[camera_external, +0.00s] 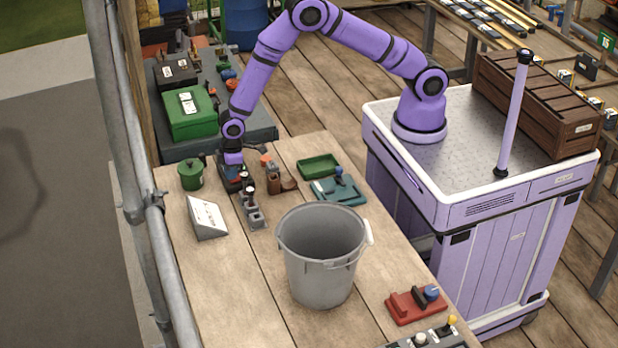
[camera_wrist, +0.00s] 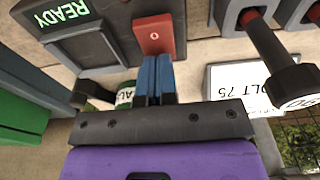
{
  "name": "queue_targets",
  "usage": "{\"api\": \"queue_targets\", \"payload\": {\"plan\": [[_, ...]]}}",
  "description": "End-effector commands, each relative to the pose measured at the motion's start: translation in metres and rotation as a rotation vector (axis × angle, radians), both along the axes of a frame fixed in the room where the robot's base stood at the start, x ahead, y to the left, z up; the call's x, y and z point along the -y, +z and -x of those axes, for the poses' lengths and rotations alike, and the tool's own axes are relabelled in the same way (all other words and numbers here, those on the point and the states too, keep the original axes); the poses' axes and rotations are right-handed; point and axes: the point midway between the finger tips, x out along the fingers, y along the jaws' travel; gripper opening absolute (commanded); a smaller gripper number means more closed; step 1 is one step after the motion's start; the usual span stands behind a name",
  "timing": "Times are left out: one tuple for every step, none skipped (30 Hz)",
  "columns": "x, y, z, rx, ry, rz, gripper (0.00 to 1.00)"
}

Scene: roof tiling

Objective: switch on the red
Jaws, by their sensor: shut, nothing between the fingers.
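A red switch piece (camera_wrist: 153,30) marked "O" is near the top middle of the wrist view. My gripper (camera_wrist: 157,62) is shut and empty, its two blue fingers side by side. Their tips appear right at the lower edge of the red piece; I cannot tell whether they touch it. In the external view my gripper (camera_external: 234,172) points down at the far left part of the bench, among small devices, and the red piece cannot be made out there. A red base (camera_external: 402,309) with a dark lever and blue knob lies at the near right of the bench.
A dark panel reading "READY" (camera_wrist: 62,12) is beside the red piece. A black-knobbed lever (camera_wrist: 290,85) and a white label (camera_wrist: 232,82) are on the right. A grey bucket (camera_external: 322,270), white sign (camera_external: 206,219), green tin (camera_external: 191,176) and teal device (camera_external: 340,190) stand on the bench.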

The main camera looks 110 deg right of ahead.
Motion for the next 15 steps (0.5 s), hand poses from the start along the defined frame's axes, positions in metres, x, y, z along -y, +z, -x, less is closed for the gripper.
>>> {"api": "queue_targets", "payload": {"plan": [[-0.001, -0.004, 0.003, -0.009, 0.000, -0.001, 0.00], [-0.001, -0.004, 0.004, -0.009, 0.000, -0.002, 0.00], [0.000, -0.004, 0.004, -0.010, 0.000, -0.002, 0.00], [0.000, -0.005, 0.004, -0.010, 0.000, -0.002, 0.00], [0.000, -0.005, 0.005, -0.011, 0.000, -0.002, 0.00], [0.000, -0.005, 0.005, -0.012, -0.001, -0.002, 0.00], [0.000, -0.005, 0.006, -0.012, -0.001, -0.002, 0.00], [0.000, -0.005, 0.007, -0.013, -0.001, -0.002, 0.00], [0.000, -0.005, 0.008, -0.014, -0.001, -0.002, 0.00], [0.000, -0.004, 0.010, -0.014, -0.001, -0.002, 0.00], [0.000, -0.004, 0.011, -0.015, -0.001, -0.002, 0.00], [0.000, -0.004, 0.012, -0.015, -0.001, -0.002, 0.00], [0.000, -0.003, 0.014, -0.015, -0.001, -0.002, 0.00], [0.000, -0.003, 0.015, -0.016, -0.001, -0.002, 0.00], [0.000, -0.002, 0.017, -0.016, -0.001, -0.002, 0.00]]}}
